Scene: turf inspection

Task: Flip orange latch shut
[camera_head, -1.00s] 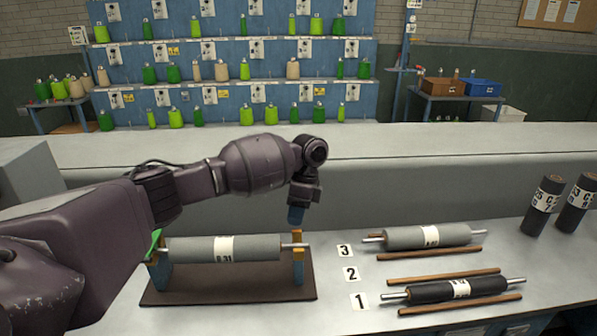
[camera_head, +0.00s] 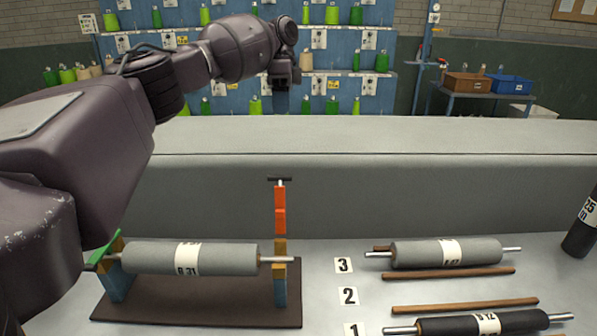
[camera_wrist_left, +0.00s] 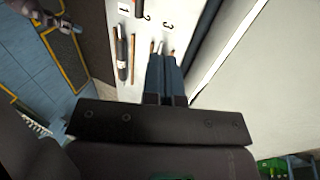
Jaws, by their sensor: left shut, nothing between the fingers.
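The orange latch (camera_head: 280,208) stands upright on the right post of a roller stand, with a dark crossbar on top. The stand's dark base (camera_head: 200,310) carries a grey roller (camera_head: 190,258) labelled 0 31, its shaft resting at both posts. A green latch (camera_head: 106,250) at the left post is tilted and partly hidden by my arm. My left gripper (camera_head: 281,104) is shut and empty, high above the orange latch and apart from it. Its closed fingers also show in the left wrist view (camera_wrist_left: 164,75). My right gripper is not in view.
Another grey roller (camera_head: 445,253) lies by card 3 (camera_head: 344,265), and a black roller (camera_head: 483,324) lies below it. Wooden strips (camera_head: 465,305) lie between them. A dark upright roll (camera_head: 582,228) stands at the right edge. A grey ledge (camera_head: 400,140) runs behind the table.

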